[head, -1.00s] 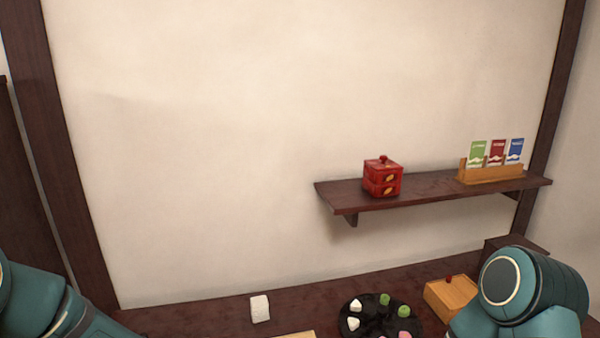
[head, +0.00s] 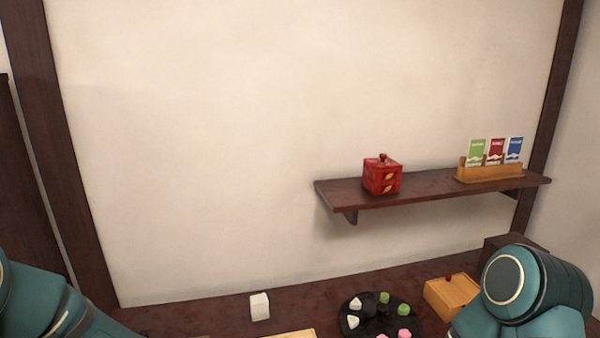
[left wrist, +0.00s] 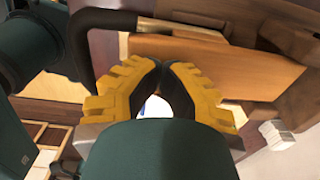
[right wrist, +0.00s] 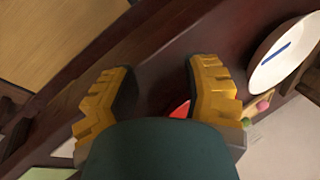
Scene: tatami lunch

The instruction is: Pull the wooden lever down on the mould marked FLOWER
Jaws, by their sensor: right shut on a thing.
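I cannot make out the FLOWER mark, the mould or its lever in any view. My left gripper (left wrist: 160,72) shows in the left wrist view with its yellow fingers drawn together at the tips and nothing visible held. A brown wooden block (left wrist: 225,65) lies just beyond it. My right gripper (right wrist: 155,75) shows in the right wrist view above a dark wooden surface. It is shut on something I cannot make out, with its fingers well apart. A red patch (right wrist: 180,109) shows between the fingers, mostly hidden. Neither gripper shows in the head view.
The head view shows a black round tray (head: 367,326) with small coloured pieces, a wooden box (head: 451,296), a white block (head: 259,307) and a shelf (head: 430,194) with a red box (head: 382,176). A white dish (right wrist: 283,55) lies right of my right gripper.

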